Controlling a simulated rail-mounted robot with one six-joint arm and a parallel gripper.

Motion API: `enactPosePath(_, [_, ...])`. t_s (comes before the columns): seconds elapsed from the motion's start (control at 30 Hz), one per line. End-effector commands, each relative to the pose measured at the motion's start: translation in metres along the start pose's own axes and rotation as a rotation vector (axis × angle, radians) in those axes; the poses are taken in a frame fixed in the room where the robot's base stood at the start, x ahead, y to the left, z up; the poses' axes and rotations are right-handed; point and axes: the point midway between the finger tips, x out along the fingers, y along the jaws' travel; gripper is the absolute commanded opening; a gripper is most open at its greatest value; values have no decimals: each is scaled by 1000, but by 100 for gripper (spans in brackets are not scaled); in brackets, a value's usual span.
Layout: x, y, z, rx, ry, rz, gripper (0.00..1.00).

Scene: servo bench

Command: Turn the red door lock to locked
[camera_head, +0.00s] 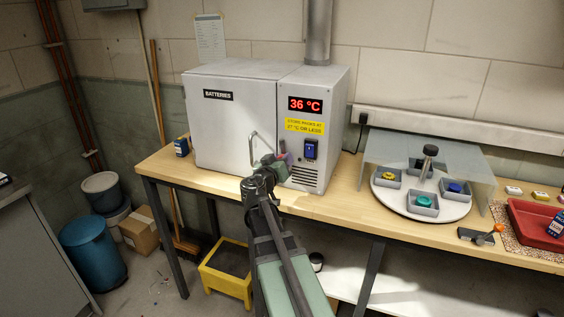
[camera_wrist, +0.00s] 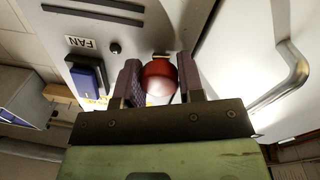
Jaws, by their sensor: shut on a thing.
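The red door lock (camera_wrist: 159,78) is a rounded red knob on the front of the white battery cabinet (camera_head: 235,120). In the wrist view my gripper (camera_wrist: 160,85) has one purple-grey finger on each side of the knob and is shut on it. The handle also shows to the right in the wrist view (camera_wrist: 290,75). The cabinet door looks closed. I cannot tell the lock's turned position.
A dark blue switch (camera_head: 310,149) sits right of my gripper, below a display (camera_head: 305,104) reading 36 °C. A red tray (camera_head: 530,222) is at far right.

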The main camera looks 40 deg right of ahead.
Motion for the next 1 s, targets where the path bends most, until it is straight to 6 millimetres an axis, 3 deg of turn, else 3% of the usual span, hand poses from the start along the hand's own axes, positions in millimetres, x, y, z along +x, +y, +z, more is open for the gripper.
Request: enactPosePath(1.0, [0,1,1,-951,79,13,12])
